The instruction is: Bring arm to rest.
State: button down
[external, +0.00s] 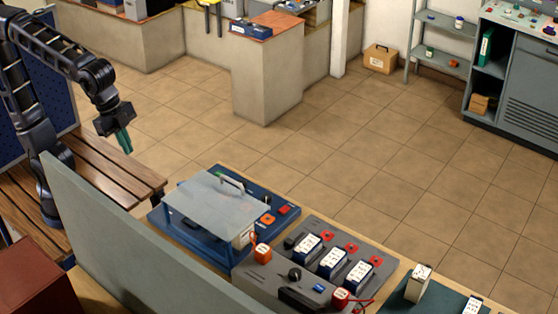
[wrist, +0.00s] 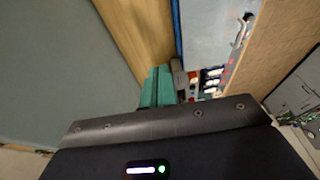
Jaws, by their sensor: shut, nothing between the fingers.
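My arm (external: 60,50) rises at the left of the external view and bends over, with its end hanging down. My gripper (external: 124,148) has green fingers that point down, close together, with nothing between them. It hangs in the air near the slatted wooden bench and behind the grey panel, apart from the bench-top equipment. In the wrist view the green fingers (wrist: 156,88) also show side by side.
A grey upright panel (external: 130,240) stands at lower left, beside the slatted bench (external: 105,165). A clear-lidded blue unit (external: 215,205) and a grey battery charger board (external: 318,258) sit on the worktop. The tiled floor (external: 390,150) is open.

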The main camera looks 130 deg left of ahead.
jog(key=s+d+f, duration=0.2)
jog(key=s+d, duration=0.2)
jog(key=s, duration=0.3)
jog(key=s+d+f+t, duration=0.1)
jog(key=s+d+f, duration=0.1)
jog(key=s, duration=0.6)
jog(key=shift+d+f+h, duration=0.2)
jog(key=shift+d+h, duration=0.2)
jog(key=shift+d, duration=0.45)
dwell(1.2)
